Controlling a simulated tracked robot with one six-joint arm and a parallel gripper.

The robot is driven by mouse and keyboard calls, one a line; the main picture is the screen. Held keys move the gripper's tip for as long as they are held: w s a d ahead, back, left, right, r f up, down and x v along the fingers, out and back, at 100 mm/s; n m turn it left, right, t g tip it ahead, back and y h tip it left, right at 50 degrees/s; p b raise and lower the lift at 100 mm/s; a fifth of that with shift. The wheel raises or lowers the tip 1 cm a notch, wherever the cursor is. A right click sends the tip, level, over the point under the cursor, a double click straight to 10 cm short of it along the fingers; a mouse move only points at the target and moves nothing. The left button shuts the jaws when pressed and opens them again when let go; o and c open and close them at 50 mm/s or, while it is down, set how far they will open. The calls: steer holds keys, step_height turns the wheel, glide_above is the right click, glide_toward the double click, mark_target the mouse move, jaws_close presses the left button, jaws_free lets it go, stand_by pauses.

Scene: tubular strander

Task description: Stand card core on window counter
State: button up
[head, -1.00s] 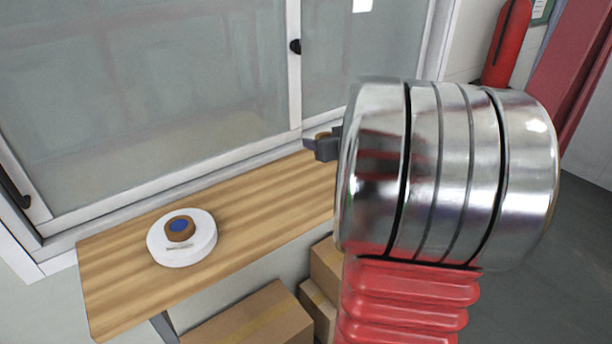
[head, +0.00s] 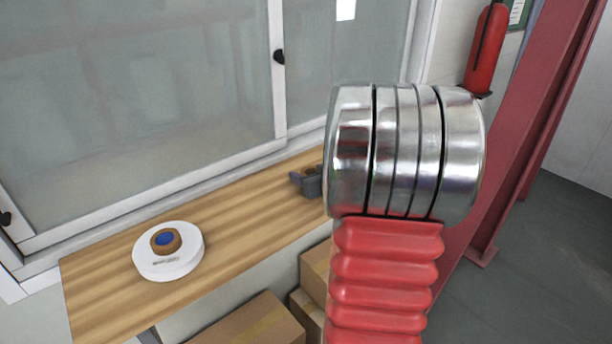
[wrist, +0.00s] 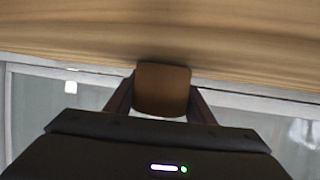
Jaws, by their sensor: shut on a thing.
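The card core (wrist: 162,90) is a small brown piece between the two fingers of my gripper (wrist: 161,96) in the wrist view. My gripper is shut on it. In the head view my gripper (head: 307,181) shows only in part at the left of my arm's metal joint, over the right part of the window counter (head: 230,222). A bit of the brown core (head: 313,170) shows there behind the finger. The wooden counter also fills the top of the wrist view (wrist: 160,30). I cannot tell whether the core touches the counter.
The sliding window (head: 130,100) stands behind the counter. Cardboard boxes (head: 250,325) lie below it. A red extinguisher (head: 484,55) and red beam (head: 535,110) are at the right.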

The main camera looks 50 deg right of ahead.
steer(key=shift+f, duration=0.15)
steer(key=o, duration=1.1)
steer(key=shift+f, duration=0.1)
steer(key=v, duration=1.2)
stand_by(0.5)
